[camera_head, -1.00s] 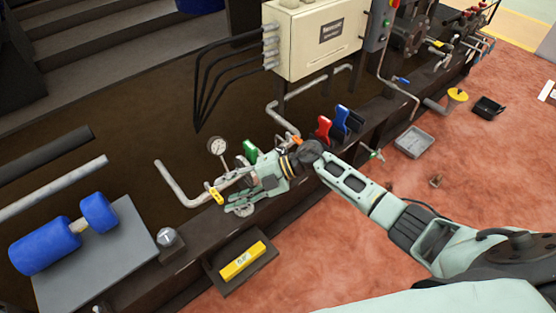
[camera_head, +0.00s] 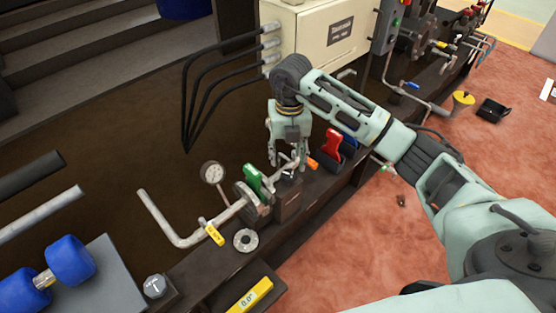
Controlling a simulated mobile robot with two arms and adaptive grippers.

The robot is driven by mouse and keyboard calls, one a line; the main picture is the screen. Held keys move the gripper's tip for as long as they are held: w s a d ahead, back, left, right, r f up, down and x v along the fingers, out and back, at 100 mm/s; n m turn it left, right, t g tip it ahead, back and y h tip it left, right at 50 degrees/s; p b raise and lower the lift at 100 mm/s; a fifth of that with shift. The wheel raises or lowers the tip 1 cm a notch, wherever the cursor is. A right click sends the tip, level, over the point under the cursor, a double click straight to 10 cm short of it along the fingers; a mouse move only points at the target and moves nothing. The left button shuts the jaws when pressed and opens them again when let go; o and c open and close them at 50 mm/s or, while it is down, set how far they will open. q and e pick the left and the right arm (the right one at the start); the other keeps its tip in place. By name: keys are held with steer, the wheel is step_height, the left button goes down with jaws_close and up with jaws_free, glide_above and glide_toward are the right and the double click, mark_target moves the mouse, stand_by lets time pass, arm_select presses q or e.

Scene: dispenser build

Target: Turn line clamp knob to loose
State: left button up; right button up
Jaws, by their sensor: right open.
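My right gripper (camera_head: 287,160) points down, open, its fingers over a small metal fitting (camera_head: 288,174) on a dark block at the pipe line. I cannot tell whether the fingers touch the fitting. An orange handle (camera_head: 312,163) sticks out just right of the fingers. I cannot tell for sure which part is the line clamp knob; the gripper partly hides this area. A green lever (camera_head: 253,180) stands on the flanged pipe just left of the gripper. My left gripper is not in view.
A pressure gauge (camera_head: 213,172) and a bent pipe with a yellow tag (camera_head: 214,233) are at the left. A loose metal ring (camera_head: 245,240) lies on the bench. Red (camera_head: 333,147) and blue handles stand right of the gripper. A cream electrical box (camera_head: 318,36) is behind.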

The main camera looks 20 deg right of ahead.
mark_target(287, 174)
steer(key=shift+w+d+f, duration=0.1)
steer(key=shift+w+d, duration=0.05)
steer(key=shift+w, duration=0.15)
steer(key=f, duration=0.1)
steer(key=f+b, duration=0.1)
steer(key=f, duration=0.2)
steer(key=shift+s+f, duration=0.25)
steer(key=shift+f, duration=0.15)
steer(key=shift+w+f+b, duration=0.1)
steer(key=shift+f+b, duration=0.2)
steer(key=shift+f, duration=0.6)
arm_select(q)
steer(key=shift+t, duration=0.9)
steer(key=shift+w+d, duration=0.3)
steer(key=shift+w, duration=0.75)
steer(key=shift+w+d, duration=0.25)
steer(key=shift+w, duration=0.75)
arm_select(e)
steer(key=shift+f, duration=0.35)
steer(key=c, duration=1)
steer(key=shift+c, duration=0.2)
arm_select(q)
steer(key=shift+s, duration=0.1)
